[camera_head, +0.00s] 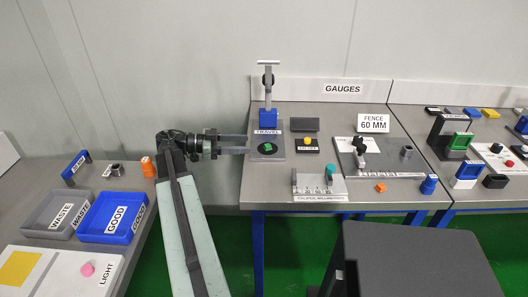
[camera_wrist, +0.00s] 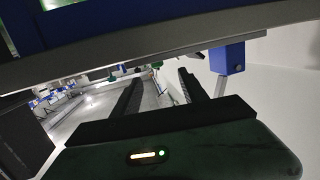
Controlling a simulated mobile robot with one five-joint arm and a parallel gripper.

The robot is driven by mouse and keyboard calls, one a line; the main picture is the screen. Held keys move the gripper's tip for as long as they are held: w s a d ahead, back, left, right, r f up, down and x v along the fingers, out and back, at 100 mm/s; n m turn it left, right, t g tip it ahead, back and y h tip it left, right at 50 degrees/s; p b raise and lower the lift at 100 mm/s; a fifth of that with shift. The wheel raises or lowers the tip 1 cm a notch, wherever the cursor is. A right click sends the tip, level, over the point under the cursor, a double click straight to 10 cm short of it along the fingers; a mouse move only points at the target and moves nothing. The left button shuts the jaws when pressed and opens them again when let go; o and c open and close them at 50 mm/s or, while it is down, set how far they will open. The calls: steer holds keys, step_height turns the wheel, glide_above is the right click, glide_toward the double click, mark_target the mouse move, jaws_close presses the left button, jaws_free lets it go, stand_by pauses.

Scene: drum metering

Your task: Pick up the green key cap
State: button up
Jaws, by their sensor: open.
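The green key cap (camera_head: 267,147) sits on the dark round pad of the travel gauge (camera_head: 269,118), which has a blue block and an upright metal stem. My gripper (camera_head: 247,143) is level, open and empty, just left of the gauge at the table's left edge. Its fingertips are a short way left of the cap and apart from it. In the wrist view my gripper (camera_wrist: 160,77) shows two dark parallel fingers with nothing held between them. I cannot make out the cap for sure in the wrist view.
An orange piece (camera_head: 381,188) lies near the front edge. A blue good tray (camera_head: 113,219) and grey waste tray (camera_head: 57,215) are on the left table.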

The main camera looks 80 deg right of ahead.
mark_target(265, 145)
steer(key=b+x, duration=0.1)
steer(key=x, duration=0.7)
steer(key=shift+a+r, duration=0.1)
steer(key=shift+a, duration=0.05)
jaws_close()
